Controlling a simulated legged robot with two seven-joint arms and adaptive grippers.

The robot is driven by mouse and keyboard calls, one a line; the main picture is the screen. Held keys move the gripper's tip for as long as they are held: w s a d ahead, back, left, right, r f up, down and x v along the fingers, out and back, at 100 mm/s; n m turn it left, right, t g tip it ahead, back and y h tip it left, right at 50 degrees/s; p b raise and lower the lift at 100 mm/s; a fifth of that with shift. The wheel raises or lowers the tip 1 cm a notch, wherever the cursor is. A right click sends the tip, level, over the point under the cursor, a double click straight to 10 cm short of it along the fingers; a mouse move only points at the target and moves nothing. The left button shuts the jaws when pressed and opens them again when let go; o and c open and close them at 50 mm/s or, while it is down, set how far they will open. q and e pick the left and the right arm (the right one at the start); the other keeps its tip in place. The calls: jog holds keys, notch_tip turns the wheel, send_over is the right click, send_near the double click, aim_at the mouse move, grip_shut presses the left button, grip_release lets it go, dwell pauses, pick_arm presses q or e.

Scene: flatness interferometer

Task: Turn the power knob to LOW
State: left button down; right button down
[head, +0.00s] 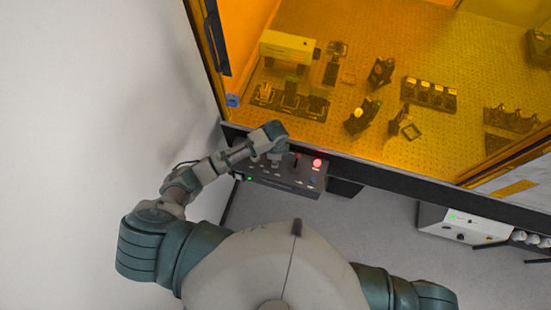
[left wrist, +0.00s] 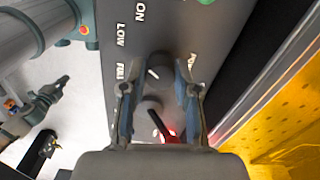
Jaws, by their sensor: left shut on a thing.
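The dark control box (head: 300,185) is mounted below the front edge of the orange enclosure. My left gripper (head: 276,156) reaches down onto its left part. In the left wrist view my left gripper (left wrist: 158,88) has its two fingers on either side of a round dark power knob (left wrist: 159,66) and is shut on it. A short white mark shows on the knob, near the FULL (left wrist: 120,74) label side. The LOW label (left wrist: 121,34) stands farther up, and ON is above it. A label on the far side is partly hidden by a finger. My right gripper is out of view.
A lit red button (head: 317,163) and a dark lever (left wrist: 158,124) are on the same box, close to the fingers. The orange enclosure (head: 380,40) holds optics behind its panel. A white instrument box (head: 455,222) stands at the right. Floor in front is clear.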

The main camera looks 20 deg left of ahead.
pick_arm(q)
jog(key=shift+w+r, duration=0.1)
jog(key=shift+w, duration=0.05)
jog(key=c, duration=0.8)
grip_release()
jog(key=shift+c, duration=0.2)
notch_tip(320, 180, up, 12)
